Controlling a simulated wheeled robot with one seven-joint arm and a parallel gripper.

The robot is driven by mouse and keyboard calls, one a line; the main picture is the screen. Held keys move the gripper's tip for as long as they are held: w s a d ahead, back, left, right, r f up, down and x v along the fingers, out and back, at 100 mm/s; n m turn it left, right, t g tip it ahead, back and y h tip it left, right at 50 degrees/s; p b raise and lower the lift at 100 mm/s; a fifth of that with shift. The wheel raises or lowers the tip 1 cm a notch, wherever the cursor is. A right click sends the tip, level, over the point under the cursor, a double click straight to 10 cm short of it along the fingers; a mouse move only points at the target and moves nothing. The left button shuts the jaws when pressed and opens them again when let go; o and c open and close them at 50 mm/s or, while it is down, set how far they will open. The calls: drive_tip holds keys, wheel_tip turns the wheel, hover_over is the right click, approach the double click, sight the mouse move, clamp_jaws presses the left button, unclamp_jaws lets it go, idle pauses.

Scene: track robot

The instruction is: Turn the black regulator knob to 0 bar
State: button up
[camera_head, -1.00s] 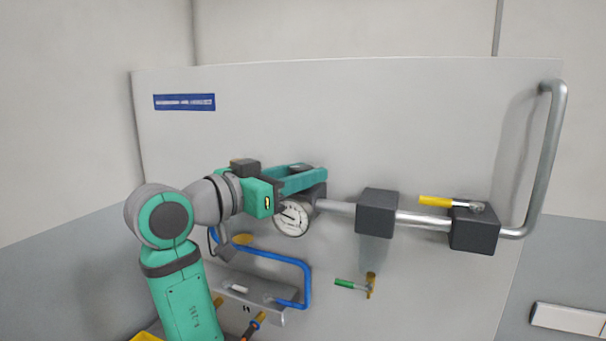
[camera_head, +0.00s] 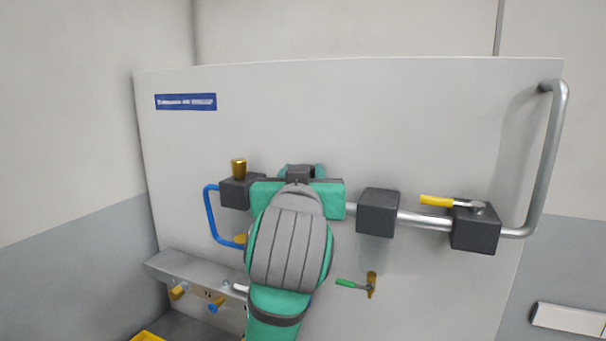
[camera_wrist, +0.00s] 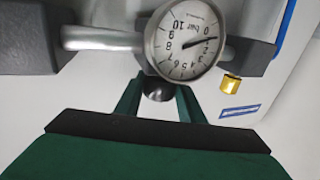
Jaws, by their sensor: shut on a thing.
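The black regulator knob (camera_wrist: 157,91) shows in the wrist view as a dark rounded piece just below the gauge. My gripper (camera_wrist: 158,84) is shut on it, with one green finger on each side. The round white pressure gauge (camera_wrist: 188,40) faces the wrist camera. Its needle points between 0 and 2, near 1 bar; the exact value is hard to read. In the head view my gripper (camera_head: 303,173) is mostly behind my own wrist, which hides the gauge and the knob.
A grey pipe runs right to a dark block (camera_head: 378,212) and a yellow-handled valve (camera_head: 440,201). A green-handled valve (camera_head: 352,285) sits lower.

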drive_tip(key=n+y, duration=0.2)
drive_tip(key=y, duration=0.1)
drive_tip(key=n+g+y, duration=0.1)
drive_tip(key=n+y, duration=0.1)
drive_tip(key=y, duration=0.2)
drive_tip(key=shift+n, duration=0.4)
drive_tip(key=shift+y, duration=0.5)
drive_tip(key=o, duration=1)
drive_tip(key=shift+o, duration=0.2)
drive_tip(key=shift+w+a+h, duration=0.1)
drive_tip(key=shift+h, duration=0.3)
